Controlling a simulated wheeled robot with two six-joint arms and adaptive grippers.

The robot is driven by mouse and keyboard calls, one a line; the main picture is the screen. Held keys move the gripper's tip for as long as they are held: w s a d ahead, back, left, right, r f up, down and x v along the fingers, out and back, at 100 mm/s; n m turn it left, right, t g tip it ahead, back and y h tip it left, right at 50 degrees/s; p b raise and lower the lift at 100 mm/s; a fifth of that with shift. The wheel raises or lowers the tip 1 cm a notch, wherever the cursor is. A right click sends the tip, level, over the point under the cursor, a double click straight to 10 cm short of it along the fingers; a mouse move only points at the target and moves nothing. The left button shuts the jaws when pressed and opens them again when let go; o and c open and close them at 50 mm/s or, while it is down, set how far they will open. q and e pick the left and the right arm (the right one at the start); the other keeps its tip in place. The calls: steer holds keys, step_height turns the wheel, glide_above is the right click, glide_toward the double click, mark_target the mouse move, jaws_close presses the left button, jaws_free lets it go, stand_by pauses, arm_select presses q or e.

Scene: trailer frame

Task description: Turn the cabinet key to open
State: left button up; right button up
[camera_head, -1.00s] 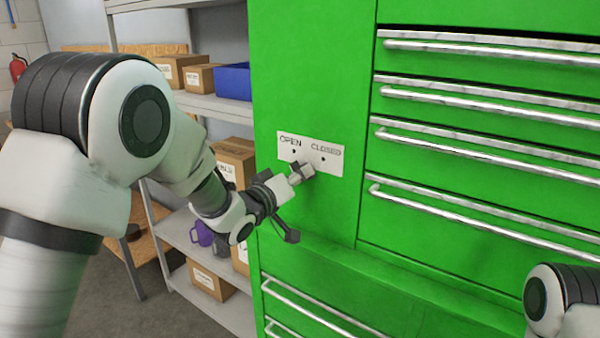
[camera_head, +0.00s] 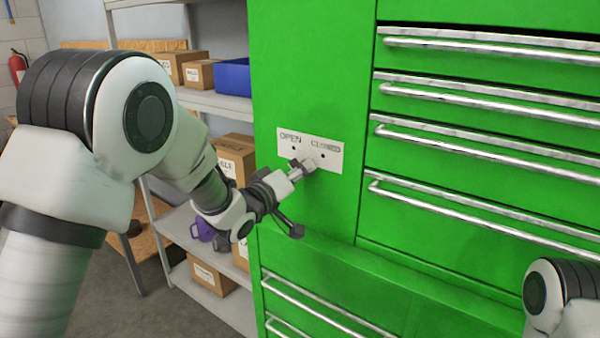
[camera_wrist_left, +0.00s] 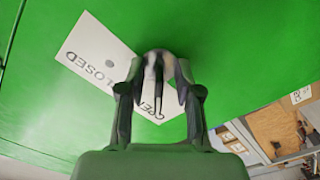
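A white plate (camera_head: 332,163) marked OPEN and CLOSED, each with a dark dot, is on the green cabinet (camera_head: 312,75). It also shows upside down in the wrist view (camera_wrist_left: 92,48). My left gripper (camera_head: 303,168) is at the plate's lower edge, between and below the two words. In the wrist view its fingertips (camera_wrist_left: 157,62) come close together at the plate and appear shut on the key. The fingers hide the key almost wholly, so its angle cannot be told. My right gripper is out of view; only part of that arm shows at lower right.
Drawers with long metal handles (camera_head: 485,94) project right of the plate, and a lower handle (camera_head: 320,308) lies below. A shelf (camera_head: 215,106) with boxes and a blue bin (camera_head: 233,79) stands left of the cabinet, behind my left arm.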

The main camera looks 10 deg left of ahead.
arm_select(q)
steer(key=v, duration=1.2)
steer(key=shift+w, duration=0.1)
